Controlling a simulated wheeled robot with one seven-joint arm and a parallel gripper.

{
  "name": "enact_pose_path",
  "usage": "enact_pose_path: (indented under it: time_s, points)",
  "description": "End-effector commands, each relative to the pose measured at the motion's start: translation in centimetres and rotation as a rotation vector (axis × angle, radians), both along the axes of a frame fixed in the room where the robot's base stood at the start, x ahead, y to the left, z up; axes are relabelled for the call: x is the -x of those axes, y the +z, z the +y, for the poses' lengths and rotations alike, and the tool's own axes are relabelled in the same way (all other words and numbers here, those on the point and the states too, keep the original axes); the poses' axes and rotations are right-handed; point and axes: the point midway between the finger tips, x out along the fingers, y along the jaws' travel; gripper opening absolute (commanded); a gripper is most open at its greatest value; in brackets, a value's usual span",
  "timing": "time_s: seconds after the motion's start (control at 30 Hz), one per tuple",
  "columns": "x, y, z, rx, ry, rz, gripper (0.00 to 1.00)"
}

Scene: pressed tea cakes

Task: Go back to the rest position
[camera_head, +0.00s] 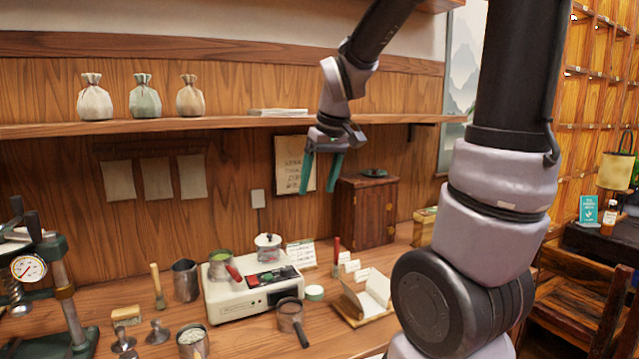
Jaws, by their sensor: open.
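My gripper (322,172) hangs from my arm in the upper middle of the head view, its two green fingers pointing down and spread apart. Nothing is between the fingers. It is in the air in front of the back wall, below the level of the wooden shelf (230,124) and above the workbench (235,338). In the picture it overlaps the wall notice (290,160) and lies just left of the top of the dark wooden cabinet (368,215). My arm covers much of the right side.
A white appliance (228,302) with pots on it stands on the bench. A press with a gauge (28,268) is at the left. A handled strainer (291,318), an open booklet (366,300) and metal cups crowd the bench. Three cloth sacks, including a green one (145,97), sit on the shelf.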

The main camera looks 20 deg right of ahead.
Motion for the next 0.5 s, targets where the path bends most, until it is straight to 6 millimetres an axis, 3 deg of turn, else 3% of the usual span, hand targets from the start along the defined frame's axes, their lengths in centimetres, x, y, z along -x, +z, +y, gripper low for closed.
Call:
enact_pose_path:
  time_s: [0.37,0.5]
  points:
    - [0.0,0.1,0.0,-0.001,-0.002,-0.002,0.73]
    - [1.1,1.4,-0.4,-0.027,-0.054,-0.029,0.73]
